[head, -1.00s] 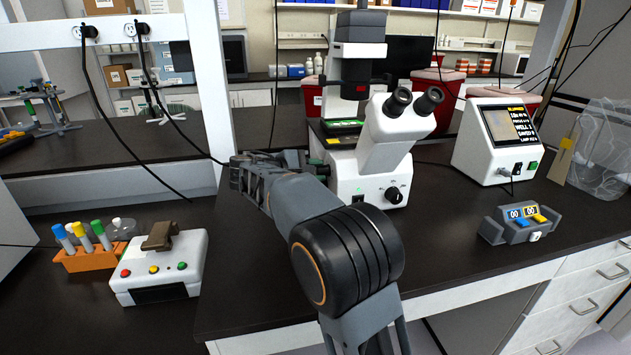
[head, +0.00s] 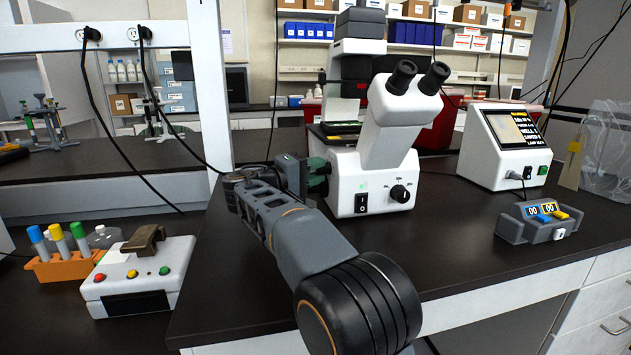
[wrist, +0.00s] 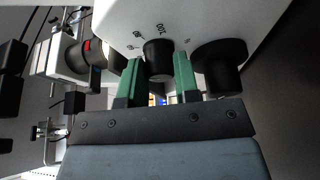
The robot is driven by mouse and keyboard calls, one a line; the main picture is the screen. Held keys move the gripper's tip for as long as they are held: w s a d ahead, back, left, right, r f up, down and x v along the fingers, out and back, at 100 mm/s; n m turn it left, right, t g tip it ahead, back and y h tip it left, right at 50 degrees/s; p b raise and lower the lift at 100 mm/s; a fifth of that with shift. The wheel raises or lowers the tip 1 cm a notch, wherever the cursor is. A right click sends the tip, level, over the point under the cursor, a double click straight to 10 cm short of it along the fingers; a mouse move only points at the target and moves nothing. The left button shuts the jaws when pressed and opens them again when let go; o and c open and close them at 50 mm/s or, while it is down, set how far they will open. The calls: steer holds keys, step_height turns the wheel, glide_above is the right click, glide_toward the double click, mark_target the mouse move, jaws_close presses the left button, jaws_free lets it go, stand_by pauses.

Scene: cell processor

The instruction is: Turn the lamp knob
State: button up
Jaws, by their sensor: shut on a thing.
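The white microscope (head: 385,140) stands on the dark bench. On its side the wrist view shows a small black lamp knob (wrist: 159,58) with number marks around it, one reading 100. A wider black knob (wrist: 225,65) is to its right. My gripper (wrist: 158,75) has its two green fingers on either side of the small knob, shut on it. In the head view my gripper (head: 318,176) is against the left side of the microscope base, and the gripped knob is hidden there. The base front has a rocker switch (head: 361,203) and another black knob (head: 400,194).
A white box with coloured buttons (head: 140,278) and an orange tube rack (head: 68,268) are at the left. A white screen unit (head: 503,150) and a grey device with two displays (head: 537,222) are at the right. Bare bench lies in front of the microscope.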

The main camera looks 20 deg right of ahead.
steer(key=shift+m+b, duration=0.35)
steer(key=shift+m, duration=0.05)
steer(key=o, duration=0.9)
steer(key=p+v, duration=0.1)
steer(key=v, duration=0.6)
steer(key=p+v, duration=0.1)
steer(key=v, duration=0.5)
steer(key=shift+a+f, duration=0.25)
steer(key=shift+a, duration=0.15)
